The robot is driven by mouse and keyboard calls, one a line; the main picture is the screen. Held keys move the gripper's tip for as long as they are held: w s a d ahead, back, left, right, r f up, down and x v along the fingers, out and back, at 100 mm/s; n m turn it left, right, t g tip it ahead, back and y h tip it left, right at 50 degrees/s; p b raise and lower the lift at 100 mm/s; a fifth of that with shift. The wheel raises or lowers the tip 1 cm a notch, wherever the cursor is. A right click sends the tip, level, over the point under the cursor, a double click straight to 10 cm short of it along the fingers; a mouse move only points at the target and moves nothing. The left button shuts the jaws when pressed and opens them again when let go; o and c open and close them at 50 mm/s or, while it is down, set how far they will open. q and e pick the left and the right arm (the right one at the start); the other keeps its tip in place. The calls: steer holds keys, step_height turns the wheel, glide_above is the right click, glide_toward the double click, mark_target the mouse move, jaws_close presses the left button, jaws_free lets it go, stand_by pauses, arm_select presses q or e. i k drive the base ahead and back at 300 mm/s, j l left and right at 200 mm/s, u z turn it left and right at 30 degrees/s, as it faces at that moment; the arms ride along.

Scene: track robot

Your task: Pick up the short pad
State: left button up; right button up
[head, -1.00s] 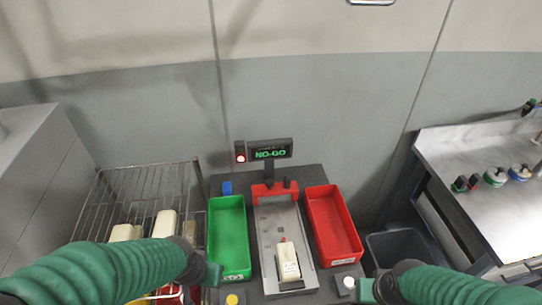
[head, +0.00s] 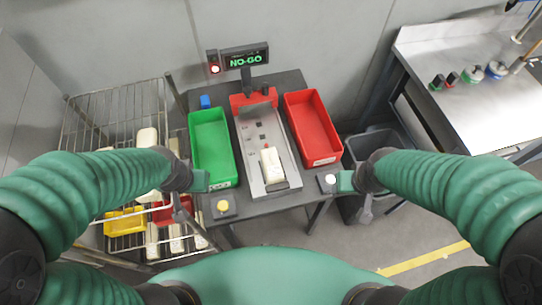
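A small cream pad (head: 271,164) lies on the grey metal gauge plate (head: 262,133) at the middle of the table; I take it to be the short pad. The display (head: 245,59) behind it reads NO-GO in green. My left gripper (head: 201,181) is left of the pad, by the front end of the green bin. My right gripper (head: 346,182) is right of the pad, by the table's right front corner. Both are apart from the pad. Their fingers are too small and hidden to tell open from shut.
A green bin (head: 211,145) and a red bin (head: 312,127) flank the plate. A yellow button (head: 223,206) and a white button (head: 328,181) sit at the front corners. A wire rack (head: 115,110) with more pads stands left; a dark waste bin (head: 375,145) and steel bench (head: 465,75) are right.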

mark_target(272, 167)
steer(key=k+j+u, duration=0.15)
steer(key=k+u, duration=0.3)
steer(key=k, duration=0.2)
steer(key=i+l+u, duration=0.1)
steer(key=l+u, duration=0.2)
steer(key=u, duration=0.15)
steer(key=i+l+u, duration=0.1)
steer(key=l+u, duration=0.6)
steer(key=u, duration=0.15)
steer(key=l+u, duration=0.4)
steer(key=k+l, duration=0.1)
steer(key=l, duration=0.35)
